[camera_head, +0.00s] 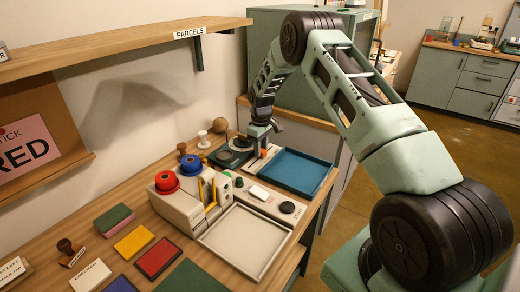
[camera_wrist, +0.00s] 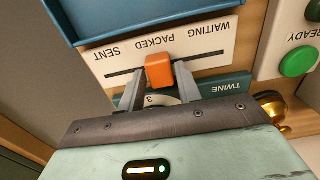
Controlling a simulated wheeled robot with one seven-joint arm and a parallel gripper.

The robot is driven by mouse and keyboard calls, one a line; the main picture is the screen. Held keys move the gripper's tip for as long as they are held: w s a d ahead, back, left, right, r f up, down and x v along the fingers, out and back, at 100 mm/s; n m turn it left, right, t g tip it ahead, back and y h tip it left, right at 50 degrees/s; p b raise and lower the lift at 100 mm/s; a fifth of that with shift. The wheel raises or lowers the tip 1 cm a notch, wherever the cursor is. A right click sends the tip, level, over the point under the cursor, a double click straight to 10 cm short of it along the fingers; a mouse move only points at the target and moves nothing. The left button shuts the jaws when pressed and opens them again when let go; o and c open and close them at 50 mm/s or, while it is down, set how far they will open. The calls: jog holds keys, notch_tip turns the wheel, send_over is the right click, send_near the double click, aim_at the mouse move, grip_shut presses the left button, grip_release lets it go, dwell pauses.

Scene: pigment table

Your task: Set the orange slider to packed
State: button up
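The orange slider (camera_wrist: 160,70) stands up from a slot in a white label plate (camera_wrist: 207,58) in the wrist view. The plate reads SENT, PACKED and WAITING, upside down there. The slider is beside the word PACKED, perhaps a little toward the WAITING side. My gripper (camera_wrist: 160,76) has one finger on each side of the slider, and both look close against it.
A blue tray (camera_head: 312,182) lies right beside the plate. A dark round dial (camera_head: 230,156) is left of my gripper, and a TWINE label (camera_wrist: 226,87) is close by. A green READY button (camera_wrist: 298,62) is at the wrist view's right. A beige tray (camera_head: 220,236) stands nearer.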

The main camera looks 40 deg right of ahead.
jog(key=shift+o, duration=1)
notch_tip(320, 180, up, 18)
jog(key=b, duration=0.2)
jog(key=shift+f, duration=0.25)
